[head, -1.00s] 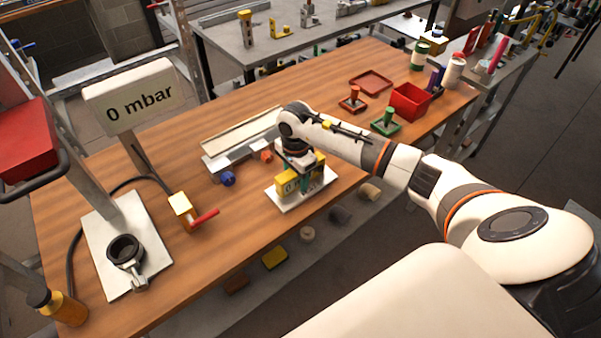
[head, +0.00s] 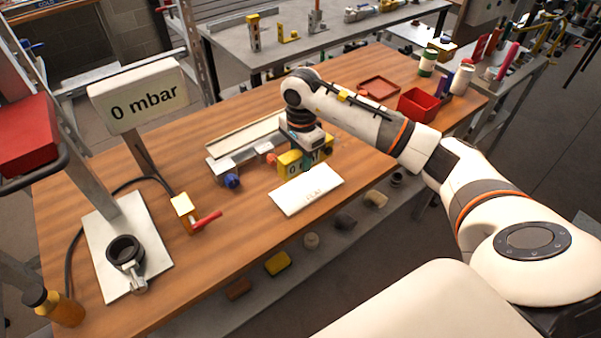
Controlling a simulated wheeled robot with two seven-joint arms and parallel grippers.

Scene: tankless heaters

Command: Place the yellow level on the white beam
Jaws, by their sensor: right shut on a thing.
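The yellow level (head: 289,164) is in my right gripper (head: 309,155), which is shut on it from above. The level is upright, with its lower edge just behind the white plate; I cannot tell how far it is off the table. The white beam (head: 244,138) lies to the left of the gripper, a long pale bar on grey supports with a blue knob (head: 232,181) and an orange knob (head: 271,159) at its near side. The gripper and arm hide its far right end. My left gripper is not in view.
A white plate (head: 306,191) with faint lettering lies in front of the level. A gauge stand reading 0 mbar (head: 140,97) and a valve with a red handle (head: 205,221) stand left. A red bin (head: 417,104) and red tray (head: 379,88) are at the right.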

